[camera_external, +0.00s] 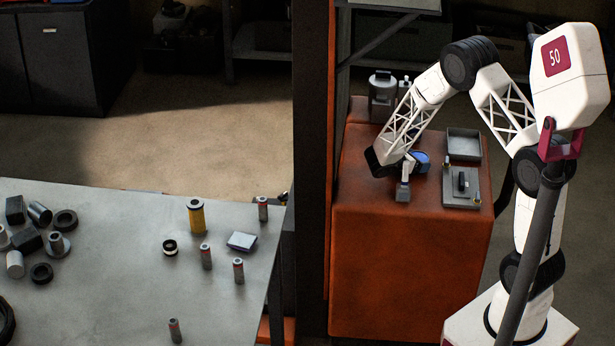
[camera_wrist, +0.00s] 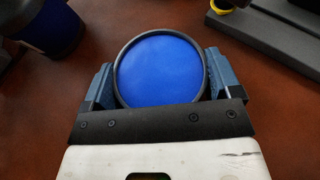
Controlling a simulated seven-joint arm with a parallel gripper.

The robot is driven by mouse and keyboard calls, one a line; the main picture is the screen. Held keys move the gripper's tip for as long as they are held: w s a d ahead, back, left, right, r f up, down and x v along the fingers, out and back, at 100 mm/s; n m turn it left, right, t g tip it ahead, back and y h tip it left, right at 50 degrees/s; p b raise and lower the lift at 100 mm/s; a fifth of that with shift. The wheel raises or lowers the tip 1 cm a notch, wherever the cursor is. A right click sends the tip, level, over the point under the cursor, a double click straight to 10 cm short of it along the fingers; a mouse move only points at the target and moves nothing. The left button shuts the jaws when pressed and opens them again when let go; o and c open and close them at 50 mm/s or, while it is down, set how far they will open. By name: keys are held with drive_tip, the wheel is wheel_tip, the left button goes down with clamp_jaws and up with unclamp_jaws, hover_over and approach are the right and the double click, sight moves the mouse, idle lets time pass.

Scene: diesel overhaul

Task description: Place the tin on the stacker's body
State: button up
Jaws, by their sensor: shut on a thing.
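My gripper (camera_wrist: 160,75) is shut on the round tin (camera_wrist: 160,70), which has a blue face and a dark rim, with one blue-grey finger on each side. The outside view shows the tin's blue (camera_external: 421,158) beside my gripper (camera_external: 409,174), partly hidden by it. Both are over the orange-red top of the stacker's body (camera_external: 365,190). The wrist view shows that reddish-brown surface (camera_wrist: 275,110) around the tin. I cannot tell whether the tin touches it.
On the stacker's body, a grey tray (camera_external: 464,146) and a grey plate with a dark part (camera_external: 461,198) lie to the right. Grey machinery (camera_external: 383,88) stands at the back. A dark blue rounded object (camera_wrist: 45,22) is near the tin. A grey workbench (camera_external: 110,290) with several parts is at left.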

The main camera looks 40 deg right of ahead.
drive_tip(key=shift+f, duration=0.1)
drive_tip(key=o, duration=1)
drive_tip(key=shift+c, duration=0.2)
drive_tip(key=shift+v, duration=6.05)
drive_tip(key=shift+d+r, duration=0.1)
drive_tip(key=shift+r, duration=0.2)
